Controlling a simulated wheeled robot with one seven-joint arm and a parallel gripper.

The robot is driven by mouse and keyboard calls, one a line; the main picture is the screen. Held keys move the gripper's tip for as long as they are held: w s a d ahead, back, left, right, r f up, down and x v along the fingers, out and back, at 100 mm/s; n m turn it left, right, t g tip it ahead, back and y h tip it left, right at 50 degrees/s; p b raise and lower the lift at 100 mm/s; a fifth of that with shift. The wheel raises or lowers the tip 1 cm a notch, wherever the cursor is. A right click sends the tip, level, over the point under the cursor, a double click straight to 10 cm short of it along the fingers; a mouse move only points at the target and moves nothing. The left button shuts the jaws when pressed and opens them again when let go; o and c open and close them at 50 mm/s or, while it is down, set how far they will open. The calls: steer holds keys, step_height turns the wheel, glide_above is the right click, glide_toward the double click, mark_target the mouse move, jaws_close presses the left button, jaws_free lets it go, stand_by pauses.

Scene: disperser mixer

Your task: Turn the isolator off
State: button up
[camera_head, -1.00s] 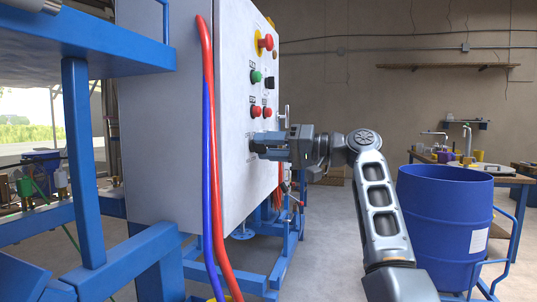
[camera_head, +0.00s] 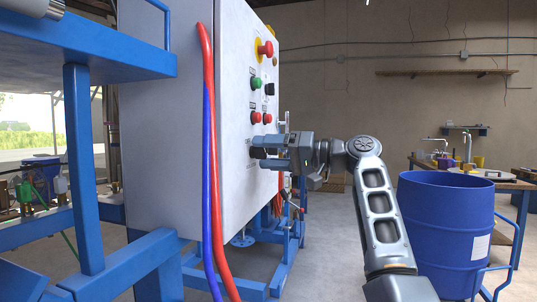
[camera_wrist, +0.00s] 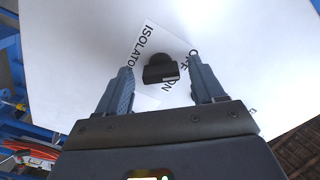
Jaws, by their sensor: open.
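The isolator (camera_wrist: 160,69) is a black rotary knob on the white panel, with ISOLATOR, OFF and ON printed around it. In the wrist view my gripper (camera_wrist: 161,72) is open, with one finger on each side of the knob and a gap visible on both sides. In the head view my gripper (camera_head: 262,153) is at the lower part of the control cabinet's face (camera_head: 236,185), its fingertips close to the panel. The knob is largely hidden there, and contact cannot be told.
Above my gripper the panel carries a red emergency stop (camera_head: 265,49), a green button (camera_head: 256,83) and red buttons (camera_head: 256,117). Red and blue cables (camera_head: 211,170) hang down the cabinet's side. A blue drum (camera_head: 446,230) stands right of my arm.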

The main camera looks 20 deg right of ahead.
steer(key=shift+d, duration=0.1)
steer(key=v, duration=0.7)
steer(key=shift+s+d, duration=0.2)
steer(key=shift+s, duration=0.05)
